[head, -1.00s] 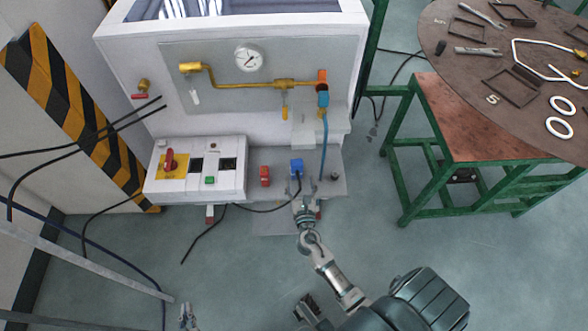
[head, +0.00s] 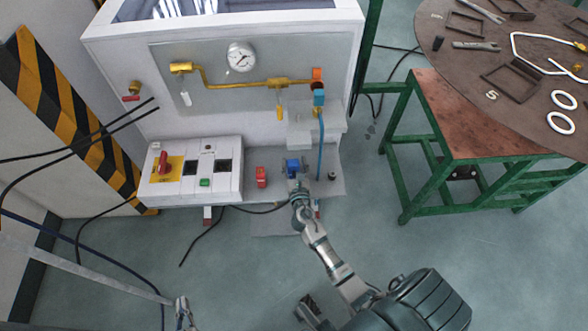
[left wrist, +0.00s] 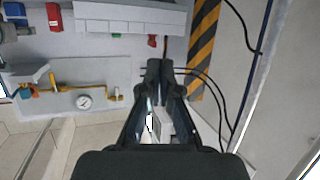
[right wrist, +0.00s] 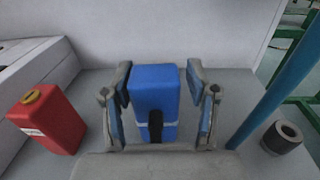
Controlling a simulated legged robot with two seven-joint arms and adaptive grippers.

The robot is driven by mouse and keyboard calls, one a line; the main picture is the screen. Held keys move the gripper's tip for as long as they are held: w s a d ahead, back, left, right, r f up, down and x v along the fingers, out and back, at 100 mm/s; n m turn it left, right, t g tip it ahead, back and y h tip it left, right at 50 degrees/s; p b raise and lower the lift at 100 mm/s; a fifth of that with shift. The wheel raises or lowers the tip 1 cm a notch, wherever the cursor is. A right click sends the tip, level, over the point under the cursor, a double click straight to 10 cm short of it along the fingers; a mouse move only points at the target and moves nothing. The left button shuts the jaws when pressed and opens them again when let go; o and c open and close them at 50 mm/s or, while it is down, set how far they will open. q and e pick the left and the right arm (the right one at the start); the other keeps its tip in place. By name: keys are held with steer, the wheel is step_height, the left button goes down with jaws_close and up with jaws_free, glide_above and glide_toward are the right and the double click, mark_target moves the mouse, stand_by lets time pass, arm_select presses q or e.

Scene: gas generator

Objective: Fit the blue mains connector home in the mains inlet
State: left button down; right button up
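The blue mains connector (head: 292,166) stands upright on the grey shelf, with a black cable at its near side. My right gripper (head: 298,185) is at it; in the right wrist view its fingers (right wrist: 160,105) stand either side of the blue connector (right wrist: 155,88), with narrow gaps showing. The white panel box (head: 192,185) has two dark square openings (head: 190,167); I cannot tell which is the mains inlet.
A red block (head: 261,177) stands left of the connector, also in the right wrist view (right wrist: 48,120). A blue hose (head: 321,145) and a small black cylinder (right wrist: 282,137) are to the right. Black cables hang at left. A round table (head: 470,65) stands at right.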

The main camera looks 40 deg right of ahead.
steer(key=shift+a, duration=0.1)
steer(key=c, duration=0.8)
steer(key=shift+a+r, duration=0.15)
steer(key=shift+a, duration=0.2)
steer(key=shift+r, duration=0.15)
